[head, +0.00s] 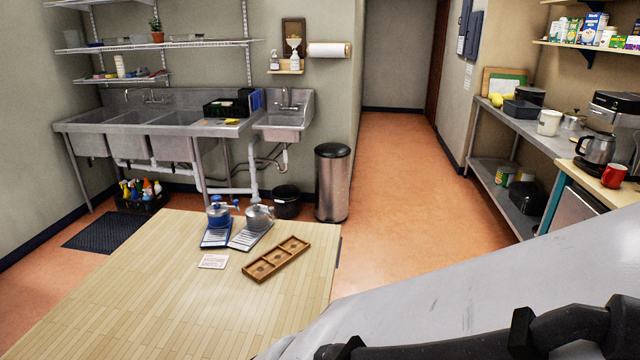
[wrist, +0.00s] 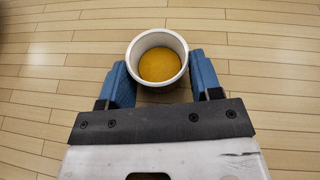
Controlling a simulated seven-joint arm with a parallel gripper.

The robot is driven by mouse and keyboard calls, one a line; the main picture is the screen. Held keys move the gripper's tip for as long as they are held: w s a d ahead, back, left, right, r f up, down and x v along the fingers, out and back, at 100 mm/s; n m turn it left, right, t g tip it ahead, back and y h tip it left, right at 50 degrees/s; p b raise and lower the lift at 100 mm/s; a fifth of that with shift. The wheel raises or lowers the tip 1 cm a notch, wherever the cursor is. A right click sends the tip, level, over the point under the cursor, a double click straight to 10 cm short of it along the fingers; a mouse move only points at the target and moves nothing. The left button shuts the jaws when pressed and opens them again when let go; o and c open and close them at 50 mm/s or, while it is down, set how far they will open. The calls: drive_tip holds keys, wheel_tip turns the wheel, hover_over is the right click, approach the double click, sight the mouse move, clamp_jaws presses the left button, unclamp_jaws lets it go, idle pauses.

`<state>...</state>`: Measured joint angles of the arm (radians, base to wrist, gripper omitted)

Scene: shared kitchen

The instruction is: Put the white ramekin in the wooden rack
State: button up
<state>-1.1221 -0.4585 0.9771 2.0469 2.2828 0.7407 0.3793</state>
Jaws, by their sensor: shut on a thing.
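The white ramekin (wrist: 158,36) shows in the wrist view, round, with a yellow-orange inside bottom. My gripper (wrist: 160,75) has its two blue fingers on either side of the ramekin and is shut on it. The ramekin looks upright, over the wooden planks; its height above them I cannot tell. In the head view the ramekin and my gripper are out of sight. The wooden rack (head: 277,259) lies on the table in the head view, a long brown tray with several square compartments, which look empty.
A small card (head: 213,261) lies left of the rack. The table's front left is clear. My arm covers the lower right.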

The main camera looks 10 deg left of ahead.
drive_tip(key=shift+f, duration=0.4)
drive_tip(key=shift+d+f, duration=0.2)
drive_tip(key=shift+f, duration=0.3)
drive_tip(key=o, duration=1)
drive_tip(key=shift+s+f, duration=0.1)
drive_tip(key=shift+f, duration=0.05)
drive_tip(key=shift+d+r, duration=0.1)
drive_tip(key=shift+r, duration=0.5)
drive_tip(key=shift+a+r+v, duration=0.1)
drive_tip(key=shift+r+v, duration=0.05)
drive_tip(key=shift+v, duration=1.8)
drive_tip(key=shift+a+r+v, duration=0.1)
drive_tip(key=shift+r+v, duration=0.1)
drive_tip(key=shift+v, duration=1.8)
drive_tip(key=shift+r+v, duration=0.15)
drive_tip(key=shift+v, duration=1.8)
drive_tip(key=shift+w, duration=0.2)
